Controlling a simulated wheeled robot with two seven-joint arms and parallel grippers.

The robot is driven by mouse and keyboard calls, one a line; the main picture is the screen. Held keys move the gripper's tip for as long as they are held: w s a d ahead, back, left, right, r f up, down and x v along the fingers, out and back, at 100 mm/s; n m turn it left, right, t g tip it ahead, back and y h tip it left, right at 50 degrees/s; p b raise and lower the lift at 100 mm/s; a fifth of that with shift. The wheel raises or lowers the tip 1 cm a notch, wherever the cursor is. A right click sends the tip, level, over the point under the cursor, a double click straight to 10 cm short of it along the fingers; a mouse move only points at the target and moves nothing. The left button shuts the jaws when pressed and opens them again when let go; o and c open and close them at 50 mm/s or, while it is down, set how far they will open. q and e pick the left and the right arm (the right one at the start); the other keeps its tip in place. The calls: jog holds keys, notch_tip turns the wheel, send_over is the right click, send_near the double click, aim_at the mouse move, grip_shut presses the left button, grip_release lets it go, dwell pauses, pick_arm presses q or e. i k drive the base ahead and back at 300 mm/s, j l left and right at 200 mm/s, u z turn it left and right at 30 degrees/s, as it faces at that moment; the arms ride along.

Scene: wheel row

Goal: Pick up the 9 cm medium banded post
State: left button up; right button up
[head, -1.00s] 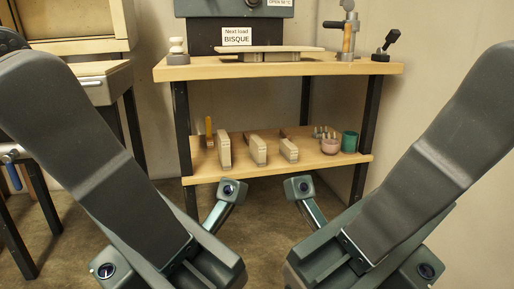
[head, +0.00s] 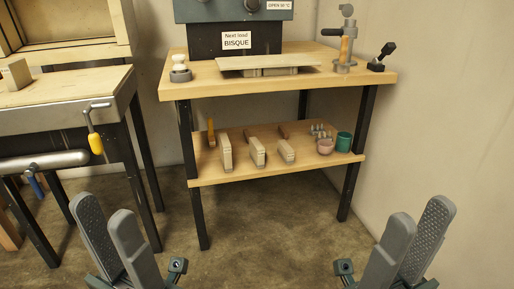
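My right gripper (head: 418,212) is at the lower right, also with fingers apart and empty. Both are well away from the posts.
The lower shelf (head: 215,177) also holds a pink cup (head: 325,147), a green cup (head: 344,141) and small grey pieces (head: 320,131). The upper shelf (head: 210,86) overhangs it, with dark legs at the corners. A workbench (head: 62,115) stands left. The floor before the shelves is clear.

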aim_at(257, 152)
jog(key=i+l, duration=1.6)
jog(key=l, duration=0.2)
